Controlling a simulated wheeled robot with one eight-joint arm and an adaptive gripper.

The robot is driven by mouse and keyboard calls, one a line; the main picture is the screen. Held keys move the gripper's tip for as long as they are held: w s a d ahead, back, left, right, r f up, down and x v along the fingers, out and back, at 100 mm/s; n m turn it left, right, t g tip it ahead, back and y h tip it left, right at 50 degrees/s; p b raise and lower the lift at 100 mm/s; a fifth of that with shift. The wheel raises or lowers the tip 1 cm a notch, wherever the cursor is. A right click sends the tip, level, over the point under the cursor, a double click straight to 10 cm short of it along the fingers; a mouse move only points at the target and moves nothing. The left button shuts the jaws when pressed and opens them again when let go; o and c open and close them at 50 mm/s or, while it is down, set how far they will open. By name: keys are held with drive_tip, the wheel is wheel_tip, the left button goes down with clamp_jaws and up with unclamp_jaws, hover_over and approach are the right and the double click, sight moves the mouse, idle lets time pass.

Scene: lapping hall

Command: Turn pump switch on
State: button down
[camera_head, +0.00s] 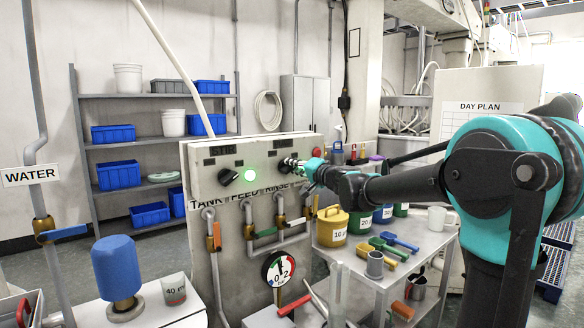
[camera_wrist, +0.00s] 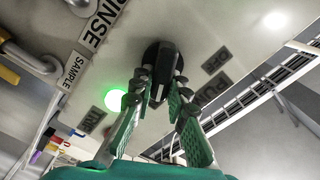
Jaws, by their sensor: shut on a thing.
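The pump switch is a black rotary knob on the sloping face of the control box (camera_head: 205,160). In the wrist view the knob (camera_wrist: 160,58) lies between the fingertips of my gripper (camera_wrist: 162,80), beside small OFF and PUMP plates. My gripper (camera_head: 298,167) is shut on the knob, which it partly hides in the head view. A lit green lamp (camera_head: 251,175) sits to the left of the gripper; it also glows in the wrist view (camera_wrist: 115,100). The exact angle of the knob is hard to tell.
A second black knob (camera_head: 228,177) is left of the lamp. A red button (camera_head: 317,152) sits near the box's right end. Pipes with valves and a pressure gauge (camera_head: 278,268) are below.

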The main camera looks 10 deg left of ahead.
drive_tip(key=c, duration=1.5)
unclamp_jaws()
drive_tip(key=v, duration=1.2)
drive_tip(key=shift+s+f, duration=0.1)
drive_tip(key=s+d+f+n+g+h, duration=0.25)
drive_tip(key=s+f, duration=0.35)
drive_tip(key=f, duration=0.5)
drive_tip(key=s+d+f+n+g+h, duration=0.1)
drive_tip(key=s+d+f+g+h, duration=0.15)
drive_tip(key=s+f, duration=0.7)
drive_tip(key=s+d+f+g+h, duration=0.1)
drive_tip(key=s+d+f+h, duration=0.1)
drive_tip(key=s+d+f, duration=0.2)
drive_tip(key=s+d+f+g+h, duration=0.1)
drive_tip(key=s+d+f+h, duration=0.2)
drive_tip(key=d+f, duration=0.4)
drive_tip(key=s+d+f+g+h, duration=0.1)
drive_tip(key=s+d+f+h, duration=0.1)
drive_tip(key=s+d+f, duration=0.4)
wheel_tip(320, 180, down, 3)
drive_tip(key=shift+f+g+h, duration=0.25)
drive_tip(key=shift+g+h, duration=0.05)
drive_tip(key=shift+h, duration=0.1)
